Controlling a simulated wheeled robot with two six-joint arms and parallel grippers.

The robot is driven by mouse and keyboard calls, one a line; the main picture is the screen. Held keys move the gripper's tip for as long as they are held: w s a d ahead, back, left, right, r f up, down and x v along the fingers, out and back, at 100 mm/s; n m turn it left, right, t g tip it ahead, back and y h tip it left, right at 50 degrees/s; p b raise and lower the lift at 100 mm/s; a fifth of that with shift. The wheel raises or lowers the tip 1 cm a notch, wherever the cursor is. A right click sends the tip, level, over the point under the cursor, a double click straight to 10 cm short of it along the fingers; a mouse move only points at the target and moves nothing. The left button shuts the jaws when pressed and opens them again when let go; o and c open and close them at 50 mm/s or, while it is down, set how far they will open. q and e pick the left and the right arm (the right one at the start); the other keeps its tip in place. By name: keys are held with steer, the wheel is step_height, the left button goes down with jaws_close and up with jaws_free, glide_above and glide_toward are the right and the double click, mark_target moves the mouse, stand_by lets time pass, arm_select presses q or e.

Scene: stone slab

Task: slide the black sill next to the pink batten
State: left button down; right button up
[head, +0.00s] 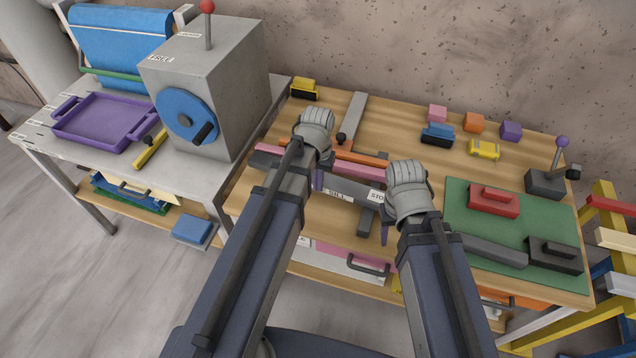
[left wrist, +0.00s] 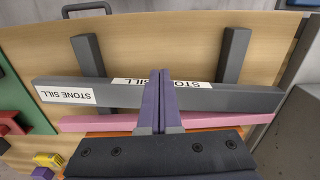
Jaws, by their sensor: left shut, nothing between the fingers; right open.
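The black sill (head: 262,160) is a long dark grey bar with white STONE SILL labels, lying crosswise on the wooden bench. It also fills the middle of the left wrist view (left wrist: 120,95). The pink batten (head: 362,170) lies along its back side, nearly parallel, and shows in the left wrist view (left wrist: 225,118). I cannot tell whether they touch. My left gripper (head: 318,186) is shut and empty; its purple fingers (left wrist: 160,75) cross in front of the sill's middle. My right gripper (head: 385,236) is open near the sill's right end, which its arm partly hides.
Two dark grey bars (left wrist: 234,55) (left wrist: 88,55) run crosswise to the sill on its front side. An orange strip (head: 375,158) lies behind the pink batten. A green mat (head: 460,205) with red and black blocks is at right. Small coloured blocks stand at the back.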

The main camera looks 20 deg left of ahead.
mark_target(326, 183)
arm_select(q)
step_height(326, 183, down, 8)
steer(key=b, duration=0.7)
steer(key=w, duration=0.3)
steer(key=shift+w+r, duration=0.25)
steer(key=shift+w, duration=0.25)
steer(key=w, duration=0.2)
steer(key=shift+w, duration=0.3)
steer(key=shift+s, duration=0.15)
